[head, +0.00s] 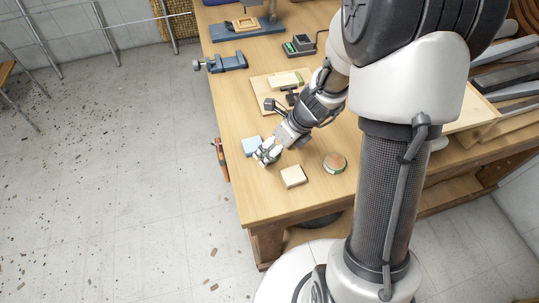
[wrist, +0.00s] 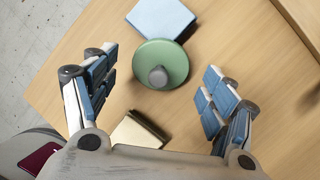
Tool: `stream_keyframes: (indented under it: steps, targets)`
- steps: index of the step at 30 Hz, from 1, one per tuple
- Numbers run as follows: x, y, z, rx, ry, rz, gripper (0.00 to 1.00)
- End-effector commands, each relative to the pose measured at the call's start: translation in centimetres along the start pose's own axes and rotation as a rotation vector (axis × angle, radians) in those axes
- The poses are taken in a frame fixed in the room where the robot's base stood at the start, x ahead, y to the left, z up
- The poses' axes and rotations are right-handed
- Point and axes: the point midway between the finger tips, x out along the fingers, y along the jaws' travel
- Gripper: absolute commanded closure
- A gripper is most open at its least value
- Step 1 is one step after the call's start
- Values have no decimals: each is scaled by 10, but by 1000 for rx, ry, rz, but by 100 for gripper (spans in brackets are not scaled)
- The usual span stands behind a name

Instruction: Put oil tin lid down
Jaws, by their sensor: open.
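The oil tin lid (wrist: 162,58) is a round green disc with a grey knob, seen from above in the wrist view. It lies between my spread fingers and overlaps the edge of a blue block. My gripper (wrist: 160,64) is open, with a finger on each side of the lid and visible gaps to it. In the head view my gripper (head: 267,155) is low over the table's left edge and hides most of the lid. A round tin (head: 334,163) with a green rim and brownish top stands to the right.
The blue block (wrist: 160,14) is just beyond the lid. A cream block (head: 293,176) sits between gripper and tin. An orange-handled tool (head: 221,160) hangs at the table's (head: 262,208) left edge. A blue vise (head: 228,62) and a board are further back. The front corner is clear.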

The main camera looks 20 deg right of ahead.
Motion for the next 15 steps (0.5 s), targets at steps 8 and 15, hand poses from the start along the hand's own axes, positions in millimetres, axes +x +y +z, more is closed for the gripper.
stream_keyframes:
  steps: [8,15]
  targets:
    - [8,0,1,0,-1,-2,23]
    - [8,0,0,0,-1,-2,38]
